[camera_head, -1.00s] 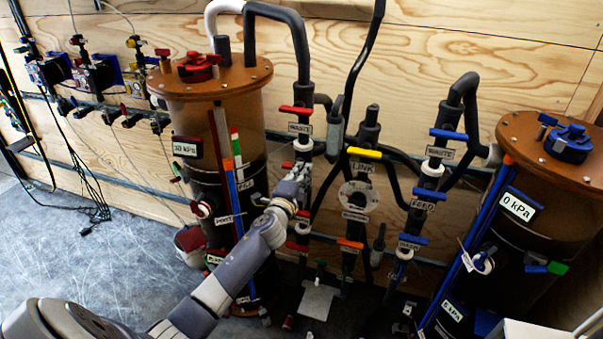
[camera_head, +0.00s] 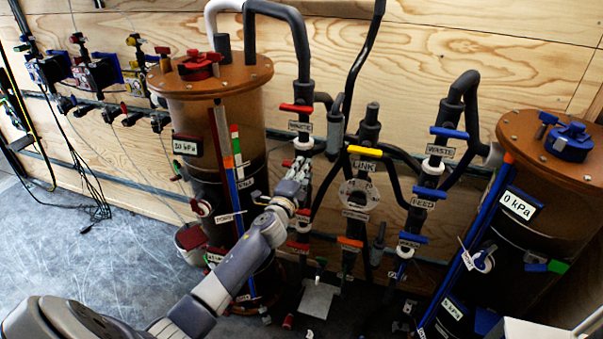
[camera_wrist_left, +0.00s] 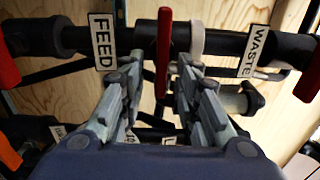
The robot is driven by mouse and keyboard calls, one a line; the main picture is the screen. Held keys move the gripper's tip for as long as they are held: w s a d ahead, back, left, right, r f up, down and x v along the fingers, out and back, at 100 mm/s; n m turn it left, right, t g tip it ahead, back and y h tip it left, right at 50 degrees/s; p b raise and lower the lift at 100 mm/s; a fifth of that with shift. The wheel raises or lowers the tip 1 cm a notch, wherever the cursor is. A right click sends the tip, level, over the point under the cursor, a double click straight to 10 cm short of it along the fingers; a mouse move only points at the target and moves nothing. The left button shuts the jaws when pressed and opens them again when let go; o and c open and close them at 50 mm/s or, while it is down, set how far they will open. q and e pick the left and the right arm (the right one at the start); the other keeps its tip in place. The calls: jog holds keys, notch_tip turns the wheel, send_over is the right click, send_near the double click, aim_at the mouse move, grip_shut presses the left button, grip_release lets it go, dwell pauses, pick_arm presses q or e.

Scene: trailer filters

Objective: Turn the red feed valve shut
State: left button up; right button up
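The red feed valve handle (camera_wrist_left: 163,50) shows in the left wrist view beside the FEED label (camera_wrist_left: 102,42). It lies crosswise to its dark pipe. My left gripper (camera_wrist_left: 159,64) is open, with one finger on each side of the handle and visible gaps between. In the head view my left gripper (camera_head: 300,168) is at the pipe below the upper red waste handle (camera_head: 297,108) and mostly hides the feed valve. Whether a finger touches the handle cannot be told. My right gripper is not in view.
A WASTE label (camera_wrist_left: 256,50) and another red handle (camera_wrist_left: 308,72) sit further along the same pipe. The left tank (camera_head: 165,110) stands close to my arm. The link valve's yellow handle (camera_head: 365,151) is to the right. Bare floor (camera_head: 110,265) lies at the left.

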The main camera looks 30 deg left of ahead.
pick_arm(q)
jog(key=v, duration=1.2)
dwell(0.3)
jog(key=s+d+f+n+g+h, duration=0.1)
jog(key=s+f+n+g, duration=0.3)
jog(key=f, duration=0.8)
jog(key=s+d+f+g, duration=0.2)
jog(key=s+f, duration=0.3)
jog(key=f, duration=0.8)
jog(key=s+d+f+n+g+h, duration=0.15)
jog(key=s+f, duration=0.35)
jog(key=f, duration=0.7)
jog(key=s+d+f+n+g, duration=0.2)
jog(key=s+f, duration=0.4)
jog(key=s, duration=0.5)
jog(key=s+d+f+n+g+h, duration=0.1)
jog(key=s+d+f+n+g, duration=0.2)
jog(key=s+f, duration=0.4)
jog(key=s+d+f+n+g, duration=0.2)
jog(key=s+d+f+g, duration=0.2)
jog(key=s, duration=1.3)
notch_tip(320, 180, down, 3)
jog(key=shift+d+r, duration=0.1)
jog(key=shift+d, duration=0.2)
